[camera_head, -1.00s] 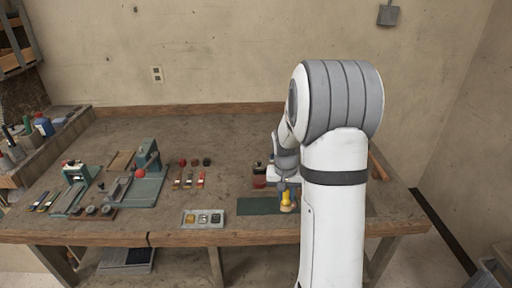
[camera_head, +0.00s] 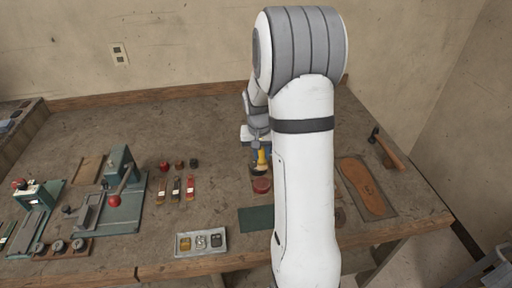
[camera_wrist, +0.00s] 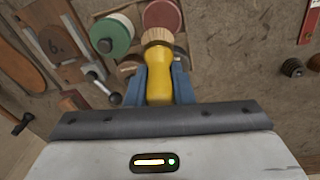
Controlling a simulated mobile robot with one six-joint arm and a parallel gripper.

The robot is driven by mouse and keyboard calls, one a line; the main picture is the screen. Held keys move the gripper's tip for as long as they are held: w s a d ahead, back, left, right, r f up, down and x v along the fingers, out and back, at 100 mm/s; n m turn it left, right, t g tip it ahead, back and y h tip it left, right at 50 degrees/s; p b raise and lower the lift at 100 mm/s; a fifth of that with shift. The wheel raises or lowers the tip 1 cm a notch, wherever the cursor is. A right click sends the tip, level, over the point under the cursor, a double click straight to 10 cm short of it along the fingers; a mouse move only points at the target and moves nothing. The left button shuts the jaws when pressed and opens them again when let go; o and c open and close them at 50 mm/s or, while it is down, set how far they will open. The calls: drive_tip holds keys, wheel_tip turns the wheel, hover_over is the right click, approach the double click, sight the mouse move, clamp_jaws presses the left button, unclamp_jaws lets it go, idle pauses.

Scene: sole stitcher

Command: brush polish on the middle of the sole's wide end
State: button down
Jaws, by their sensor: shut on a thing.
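My gripper (camera_wrist: 159,78) is shut on the yellow handle of a brush (camera_wrist: 159,85). Its pale bristles point away from the gripper, towards a round red tin (camera_wrist: 163,14) in the wrist view. In the head view the brush (camera_head: 261,162) is at the red tin (camera_head: 262,185); whether the bristles touch it I cannot tell. The orange-brown sole (camera_head: 365,188) lies on a darker board at the right of the bench, beyond my arm. A brown sole shape (camera_wrist: 22,55) also shows at the left of the wrist view.
A green mat (camera_head: 256,219) lies in front of the tin, partly behind my arm. A grey tray (camera_head: 200,243) with small items is left of it. A hammer (camera_head: 386,146) lies near the sole. A green press (camera_head: 120,190) stands at left.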

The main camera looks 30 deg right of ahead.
sight(261, 166)
drive_tip(key=shift+s+f+b, duration=0.1)
drive_tip(key=shift+f+b, duration=1.65)
drive_tip(key=shift+f, duration=1.15)
drive_tip(key=shift+f+b, duration=0.55)
drive_tip(key=shift+r+p, duration=2.15)
drive_tip(key=shift+r, duration=1.45)
drive_tip(key=shift+s+a+f, duration=0.1)
drive_tip(key=shift+f, duration=0.05)
